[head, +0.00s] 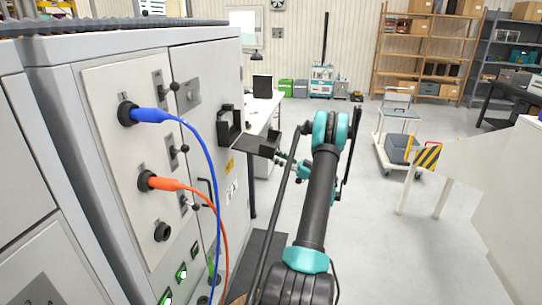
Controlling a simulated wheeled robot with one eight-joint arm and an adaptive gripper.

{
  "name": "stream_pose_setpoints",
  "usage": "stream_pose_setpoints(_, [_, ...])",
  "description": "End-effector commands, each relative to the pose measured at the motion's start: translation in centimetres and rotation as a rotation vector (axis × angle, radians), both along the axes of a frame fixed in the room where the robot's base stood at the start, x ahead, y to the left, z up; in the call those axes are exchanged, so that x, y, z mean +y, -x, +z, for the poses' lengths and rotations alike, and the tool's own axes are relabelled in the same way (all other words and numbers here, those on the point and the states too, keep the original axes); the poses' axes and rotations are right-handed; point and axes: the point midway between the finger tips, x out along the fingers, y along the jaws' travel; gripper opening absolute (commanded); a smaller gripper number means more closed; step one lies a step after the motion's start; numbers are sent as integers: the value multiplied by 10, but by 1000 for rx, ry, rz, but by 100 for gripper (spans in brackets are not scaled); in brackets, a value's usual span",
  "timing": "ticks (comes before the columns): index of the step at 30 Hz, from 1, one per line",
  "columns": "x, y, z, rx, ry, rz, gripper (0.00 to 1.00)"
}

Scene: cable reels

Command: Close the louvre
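A grey cabinet (215,65) stands on the left. A dark frame (229,127) sits on its right-hand face. A dark flat flap (256,144), which looks like the louvre, sticks out from beside this frame towards the right, roughly level. My arm rises from the bottom middle and bends at a teal joint. My gripper (284,159) appears small and dark just right of the flap's outer end. I cannot tell whether it touches the flap. Its fingers are too small and too overlapped to show whether they are open or shut.
A blue cable (213,160) and an orange cable (222,235) hang from sockets on the cabinet front, left of my arm. A white desk (262,112) stands behind the flap. A trolley (393,150) and a striped barrier (427,157) stand at right. The floor between is clear.

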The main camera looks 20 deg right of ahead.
Motion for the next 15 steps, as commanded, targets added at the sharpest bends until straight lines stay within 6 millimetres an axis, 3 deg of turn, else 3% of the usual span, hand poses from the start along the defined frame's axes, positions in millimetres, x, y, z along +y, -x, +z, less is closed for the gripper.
stream_pose_setpoints(6, [22, -15, 11, 0, 0, 1, 43])
stream_pose_setpoints(15, [29, -19, 14, -1, 1, 0, 43])
